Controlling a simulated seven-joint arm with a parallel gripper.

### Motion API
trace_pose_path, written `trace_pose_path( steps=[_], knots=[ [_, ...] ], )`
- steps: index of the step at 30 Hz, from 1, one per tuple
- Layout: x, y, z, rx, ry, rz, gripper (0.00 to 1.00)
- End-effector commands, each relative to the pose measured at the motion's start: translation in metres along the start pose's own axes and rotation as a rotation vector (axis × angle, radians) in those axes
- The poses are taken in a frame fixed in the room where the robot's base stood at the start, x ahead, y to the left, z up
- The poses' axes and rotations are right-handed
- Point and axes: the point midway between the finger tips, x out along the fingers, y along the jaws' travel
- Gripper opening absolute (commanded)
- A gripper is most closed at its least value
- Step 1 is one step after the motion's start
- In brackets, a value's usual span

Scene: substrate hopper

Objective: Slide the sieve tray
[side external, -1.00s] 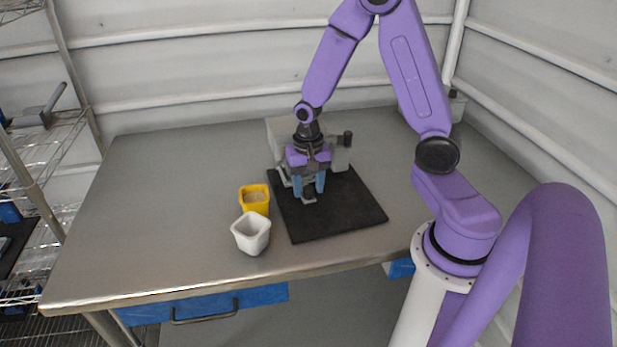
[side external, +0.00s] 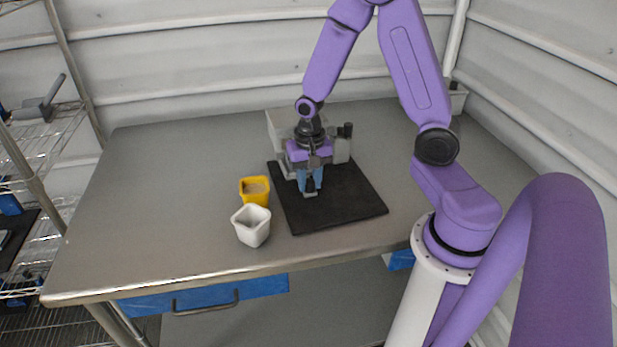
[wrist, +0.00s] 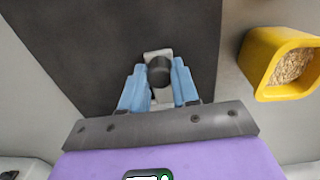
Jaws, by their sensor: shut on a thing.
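The sieve tray's dark round knob (wrist: 160,70) stands on a light grey tab (wrist: 158,53) in the wrist view. My gripper (wrist: 159,75) has its blue fingers on both sides of the knob and is shut on it. In the side external view my gripper (side external: 310,187) is low over the black mat, in front of the grey hopper (side external: 283,124). The rest of the sieve tray is hidden by my gripper and the hopper.
The black mat (side external: 345,205) lies under the hopper. The table (side external: 170,200) is clear further left.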

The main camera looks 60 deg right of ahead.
Motion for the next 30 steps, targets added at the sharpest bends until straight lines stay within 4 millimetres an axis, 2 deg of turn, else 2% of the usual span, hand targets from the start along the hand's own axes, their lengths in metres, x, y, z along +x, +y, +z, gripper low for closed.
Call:
trace_pose_path(
  steps=[30],
  knots=[
    [0.000, 0.000, 0.070, -0.005, 0.000, 0.000, 0.12]
  ],
)
